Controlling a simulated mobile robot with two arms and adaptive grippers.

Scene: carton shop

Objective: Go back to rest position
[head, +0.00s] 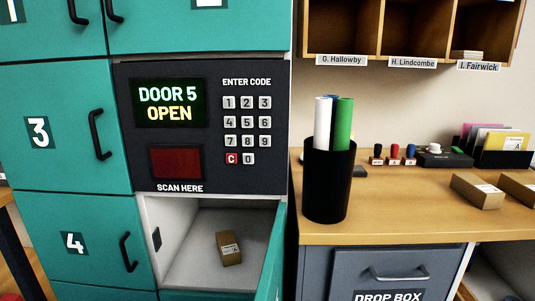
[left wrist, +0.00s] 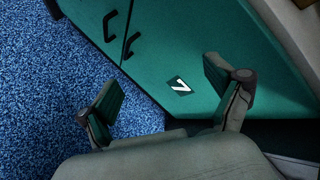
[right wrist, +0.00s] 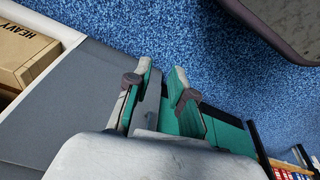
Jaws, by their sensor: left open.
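No gripper shows in the head view. In the left wrist view my left gripper (left wrist: 168,85) is open and empty, fingers wide apart, in front of the teal locker door marked 7 (left wrist: 180,87). In the right wrist view my right gripper (right wrist: 161,82) has its fingers a narrow gap apart, with nothing seen between them. It is above a grey surface and the blue carpet (right wrist: 190,35). In the head view, a small brown carton (head: 229,249) with a white label lies inside the open locker compartment (head: 190,272). The panel display (head: 168,104) reads "DOOR 5 OPEN".
The open teal door (head: 271,262) juts out at the compartment's right. A wooden counter (head: 400,222) holds a black cup (head: 329,185) of rolls, stamps and cartons (head: 477,191). A grey drop box (head: 390,275) is below. A "HEAVY" carton (right wrist: 22,55) is left in the right wrist view.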

